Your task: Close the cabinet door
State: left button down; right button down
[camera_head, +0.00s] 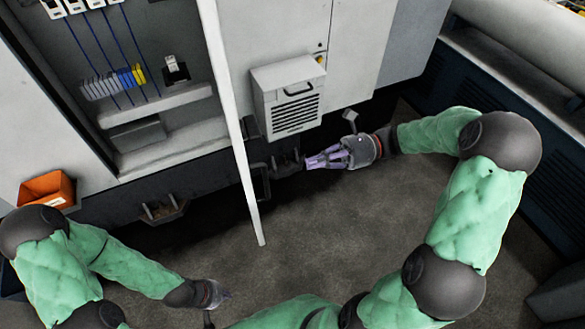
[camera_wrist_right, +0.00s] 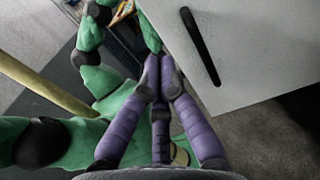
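The cabinet door (camera_head: 236,130) stands open, swung outward and seen nearly edge-on as a thin white panel in the head view. A handle (camera_head: 262,185) sticks out on its right side. In the right wrist view the door (camera_wrist_right: 250,50) is a pale panel with a long black handle (camera_wrist_right: 200,45). The open cabinet (camera_head: 125,100) lies left of the door. My right gripper (camera_head: 308,162) is right of the door, fingers pointing left at it; its purple fingertips (camera_wrist_right: 158,75) are together with nothing between them, apart from the handle. My left gripper (camera_head: 226,295) is low, left of the door; its fingers are too small to judge.
A grey vent box (camera_head: 288,98) sits on the machine front right of the door. An orange bin (camera_head: 46,190) is at the far left. Dark brackets (camera_head: 163,208) stick out low on the machine front. The floor (camera_head: 330,235) in front is open.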

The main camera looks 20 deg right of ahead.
aim_at(263, 176)
jog(key=a+b, duration=0.1)
jog(key=a, duration=0.3)
jog(key=a+b, duration=0.1)
jog(key=a, duration=0.3)
jog(key=w+a+b, duration=0.1)
jog(key=a, duration=0.4)
jog(key=shift+w, duration=0.1)
